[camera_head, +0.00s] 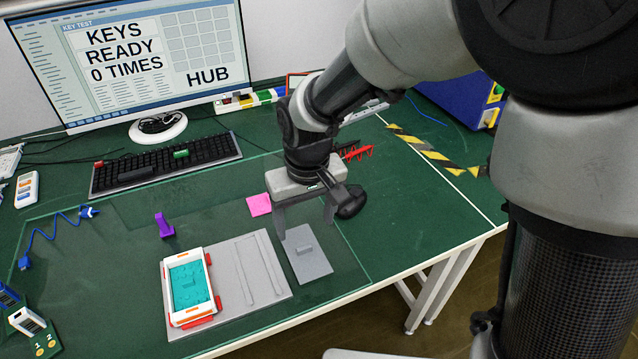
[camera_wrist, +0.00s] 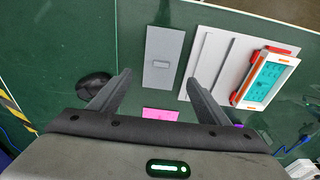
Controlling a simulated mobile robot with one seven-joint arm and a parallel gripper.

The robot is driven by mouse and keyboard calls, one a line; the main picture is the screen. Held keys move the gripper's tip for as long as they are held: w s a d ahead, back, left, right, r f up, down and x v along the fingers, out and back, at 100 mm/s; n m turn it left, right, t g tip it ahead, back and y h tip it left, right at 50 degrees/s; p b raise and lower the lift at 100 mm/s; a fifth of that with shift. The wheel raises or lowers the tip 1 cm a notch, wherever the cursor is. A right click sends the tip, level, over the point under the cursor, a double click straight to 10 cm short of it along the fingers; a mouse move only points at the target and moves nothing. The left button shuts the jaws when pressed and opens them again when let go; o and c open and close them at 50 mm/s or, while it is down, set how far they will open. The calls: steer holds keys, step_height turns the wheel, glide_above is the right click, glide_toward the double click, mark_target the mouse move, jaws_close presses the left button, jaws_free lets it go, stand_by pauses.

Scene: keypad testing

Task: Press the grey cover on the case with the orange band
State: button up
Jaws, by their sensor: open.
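The case with the orange band (camera_head: 190,283) has a white frame and a teal inside. It lies in red clamps on a light grey fixture plate, and shows at the right of the wrist view (camera_wrist: 266,80). The grey cover (camera_head: 310,266) is a flat rectangular plate with a small raised handle. It lies on the table beside the fixture, apart from the case, and also shows in the wrist view (camera_wrist: 162,72). My gripper (camera_head: 305,226) is open and empty, pointing down above the table near the cover. In the wrist view the cover appears between and beyond the fingertips (camera_wrist: 158,78).
The fixture plate (camera_head: 270,292) has a bare part with two raised rails. A pink note (camera_head: 259,204) and purple piece (camera_head: 164,225) lie behind. A black mouse (camera_wrist: 93,85) sits beside my gripper. A keyboard (camera_head: 165,164) and monitor (camera_head: 130,60) stand at the back.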

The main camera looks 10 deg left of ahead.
glide_above(304, 248)
steer(key=f, duration=0.4)
steer(key=shift+s+d+b, duration=0.1)
steer(key=shift+d+b, duration=0.2)
steer(key=shift+b, duration=0.1)
steer(key=f, duration=0.1)
steer(key=f+b, duration=0.1)
steer(key=f, duration=0.3)
steer(key=shift+a+f+b, duration=0.1)
steer(key=shift+a+b, duration=0.15)
steer(key=shift+b, duration=0.15)
steer(key=shift+c, duration=0.2)
steer(key=c, duration=0.8)
steer(key=shift+o, duration=0.2)
